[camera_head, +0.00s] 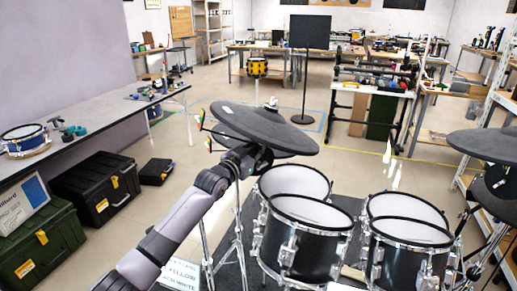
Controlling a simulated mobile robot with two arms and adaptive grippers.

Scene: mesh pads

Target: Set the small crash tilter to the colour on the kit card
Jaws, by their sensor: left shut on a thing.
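The dark grey crash cymbal (265,124) sits on a stand at the centre, with a second dark disc (228,136) partly showing just below it. A small rod with coloured marks (201,120) sticks out at their left edge; red, yellow and green show on it. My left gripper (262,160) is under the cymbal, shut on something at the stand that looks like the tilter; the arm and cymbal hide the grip. A white card (180,275) at the bottom is partly behind my arm; "YELLOW" and "WHITE" can be read. My right gripper is not in view.
Several black drums with white heads (308,210) stand close at the right of the cymbal stand (240,235). More dark cymbals (485,143) are at the right edge. A bench (95,120) and black and green cases (97,187) line the left. Open floor lies behind the kit.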

